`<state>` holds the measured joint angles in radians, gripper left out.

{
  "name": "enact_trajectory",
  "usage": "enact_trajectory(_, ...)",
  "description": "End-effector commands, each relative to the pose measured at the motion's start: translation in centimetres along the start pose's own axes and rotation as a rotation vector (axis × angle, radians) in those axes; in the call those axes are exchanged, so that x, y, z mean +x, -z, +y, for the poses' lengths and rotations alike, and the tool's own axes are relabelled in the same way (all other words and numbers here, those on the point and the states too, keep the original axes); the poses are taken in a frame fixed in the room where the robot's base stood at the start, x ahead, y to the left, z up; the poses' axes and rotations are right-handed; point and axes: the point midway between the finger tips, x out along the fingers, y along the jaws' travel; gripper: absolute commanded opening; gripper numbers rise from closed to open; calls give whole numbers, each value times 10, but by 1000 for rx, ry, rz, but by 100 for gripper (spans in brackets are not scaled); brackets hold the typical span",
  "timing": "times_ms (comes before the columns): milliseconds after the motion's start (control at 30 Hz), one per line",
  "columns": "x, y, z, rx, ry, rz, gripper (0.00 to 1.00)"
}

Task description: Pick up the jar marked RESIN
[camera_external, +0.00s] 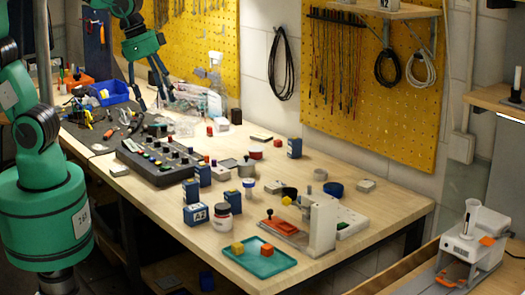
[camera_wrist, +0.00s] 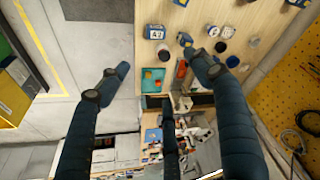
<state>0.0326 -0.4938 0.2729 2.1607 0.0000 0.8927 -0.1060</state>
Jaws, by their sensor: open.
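What looks like the same jar (camera_wrist: 163,52) shows beside the A2 box in the wrist view. My gripper (camera_external: 154,97) is open and empty, over the bench's far left part and well apart from this jar. Its dark fingers are spread in the wrist view (camera_wrist: 160,82).
Blue boxes (camera_external: 195,215) crowd the jar's left side. A teal tray (camera_external: 279,264) with small cubes lies in front, and a white press (camera_external: 322,222) stands to the right. A black control box (camera_external: 157,164) lies between gripper and jar. The right back bench corner has free room.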

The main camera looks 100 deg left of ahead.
Motion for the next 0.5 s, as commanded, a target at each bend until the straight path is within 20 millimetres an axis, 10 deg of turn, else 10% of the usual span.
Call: enact_trajectory(500, 154, 89, 30, -78, 26, -204, 65)
